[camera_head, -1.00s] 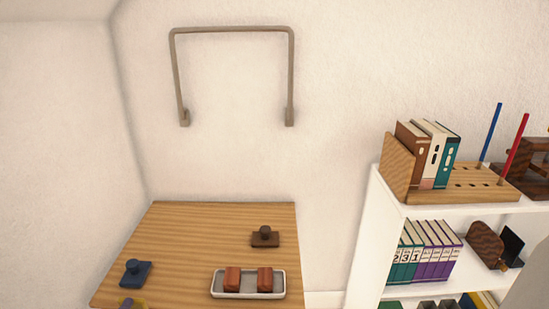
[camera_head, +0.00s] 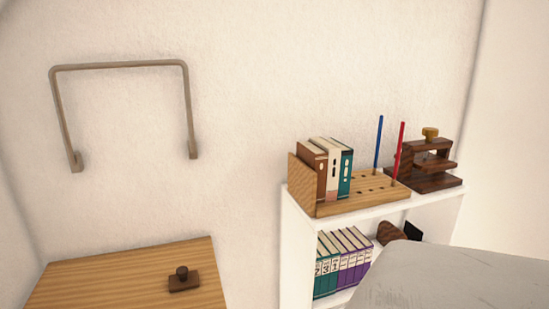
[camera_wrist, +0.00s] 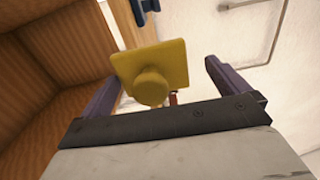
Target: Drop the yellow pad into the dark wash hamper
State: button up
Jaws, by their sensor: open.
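The yellow pad (camera_wrist: 172,56), a flat square with a round knob facing the camera, shows in the middle of the wrist view. My gripper (camera_wrist: 163,71) is open, its two purple fingers apart on either side of the pad's near end. A gap shows between the pad and the right finger; whether the left finger touches it I cannot tell. What the pad rests on is hidden. The yellow pad is not in the current head view. I cannot make out the dark hamper for certain in any view.
A ribbed brown surface (camera_wrist: 50,70) fills the left of the wrist view. A blue pad (camera_wrist: 140,10) shows at its top. In the head view, a dark brown knobbed pad (camera_head: 184,283) lies on the wooden table (camera_head: 110,280). A white bookshelf (camera_head: 295,245) stands right of it.

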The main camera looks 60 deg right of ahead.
jog(key=v, duration=0.8)
jog(key=shift+b, duration=0.4)
jog(key=shift+w, duration=0.1)
